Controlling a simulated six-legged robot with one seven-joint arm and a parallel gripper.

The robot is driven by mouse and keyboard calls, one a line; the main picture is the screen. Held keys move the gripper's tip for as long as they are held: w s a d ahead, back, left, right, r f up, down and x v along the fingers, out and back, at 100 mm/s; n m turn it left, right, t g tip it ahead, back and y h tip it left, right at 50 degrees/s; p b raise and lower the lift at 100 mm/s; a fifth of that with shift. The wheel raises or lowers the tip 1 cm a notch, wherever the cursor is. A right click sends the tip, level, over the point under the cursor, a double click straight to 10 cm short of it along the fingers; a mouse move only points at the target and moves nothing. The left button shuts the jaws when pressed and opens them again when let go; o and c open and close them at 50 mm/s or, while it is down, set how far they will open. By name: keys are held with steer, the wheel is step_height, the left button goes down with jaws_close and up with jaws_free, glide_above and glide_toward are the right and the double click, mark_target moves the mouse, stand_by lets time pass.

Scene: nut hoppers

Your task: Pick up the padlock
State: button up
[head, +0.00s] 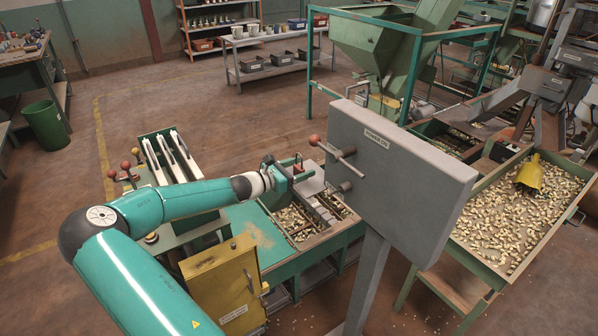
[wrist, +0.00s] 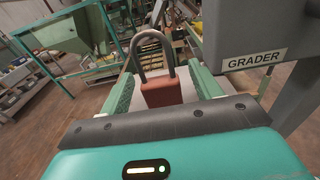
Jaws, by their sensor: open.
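The padlock (wrist: 162,92) has a red-brown body and a grey shackle. In the wrist view it is upright, shackle up, between the two green fingers of my gripper (wrist: 163,72). The fingers are open, with a visible gap on each side of the body. The lower part of the padlock is hidden by the gripper's dark front edge. In the head view my gripper (head: 297,175) is over the green sorting bench (head: 258,230), near a pale plate; the padlock is too small and covered there to make out clearly.
A grey box labelled GRADER (wrist: 252,30) stands close on the right; the head view shows it on a post with a red-knobbed lever (head: 340,150). A yellow cabinet (head: 222,285) stands in front of the bench. A nut tray (head: 500,222) with a yellow scoop (head: 530,175) is at right.

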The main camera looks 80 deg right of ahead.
steer(key=c, duration=1.1)
steer(key=shift+r, duration=0.15)
